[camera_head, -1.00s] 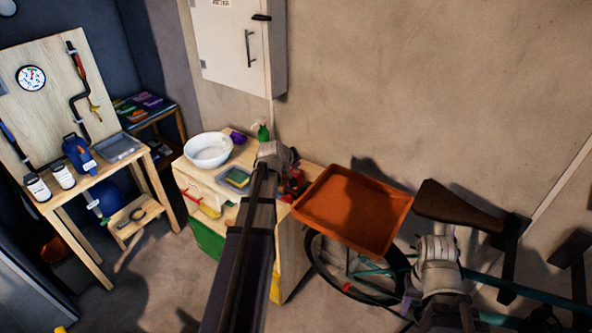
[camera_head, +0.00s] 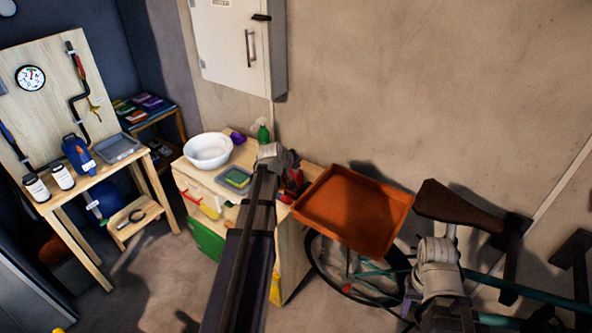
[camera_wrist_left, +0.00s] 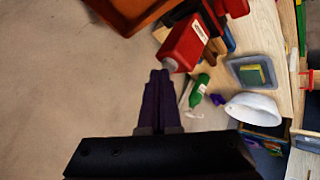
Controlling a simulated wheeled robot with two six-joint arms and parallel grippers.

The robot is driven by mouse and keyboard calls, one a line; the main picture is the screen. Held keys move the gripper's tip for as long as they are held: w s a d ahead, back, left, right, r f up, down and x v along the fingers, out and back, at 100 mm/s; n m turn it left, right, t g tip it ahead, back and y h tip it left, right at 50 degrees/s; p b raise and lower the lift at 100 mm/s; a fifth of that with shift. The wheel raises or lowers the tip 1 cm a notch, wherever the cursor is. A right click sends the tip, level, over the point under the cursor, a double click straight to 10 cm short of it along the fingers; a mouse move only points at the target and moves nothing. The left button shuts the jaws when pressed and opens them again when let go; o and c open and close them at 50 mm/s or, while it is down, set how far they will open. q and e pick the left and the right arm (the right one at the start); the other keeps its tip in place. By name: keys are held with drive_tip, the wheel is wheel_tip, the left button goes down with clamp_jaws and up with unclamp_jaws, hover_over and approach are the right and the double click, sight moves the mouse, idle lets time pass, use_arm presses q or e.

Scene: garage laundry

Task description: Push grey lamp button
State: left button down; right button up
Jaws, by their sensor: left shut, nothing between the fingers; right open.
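No grey lamp or lamp button can be made out in either view. My left gripper (camera_wrist_left: 158,76) is shut and empty in the left wrist view, its dark fingers in front of the bare wall. In the head view, its wrist (camera_head: 275,157) is over the back right of the wooden workbench (camera_head: 290,237), and its fingers are hidden. My right gripper (camera_head: 440,255) is open at the right, in front of the bicycle; its fingers are hard to make out.
The bench holds a white bowl (camera_head: 208,152), a sponge tray (camera_head: 234,182), a green spray bottle (camera_head: 263,134) and a red container (camera_wrist_left: 186,44). An orange tray (camera_head: 352,207) is right of it. A white cabinet (camera_head: 232,48) hangs above. The wall between is clear.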

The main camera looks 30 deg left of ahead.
use_arm(q)
drive_tip(key=shift+r, duration=0.1)
drive_tip(key=shift+r+p, duration=0.8)
drive_tip(key=shift+p, duration=0.1)
wheel_tip(320, 180, up, 6)
drive_tip(key=p, duration=0.6)
idle(1.5)
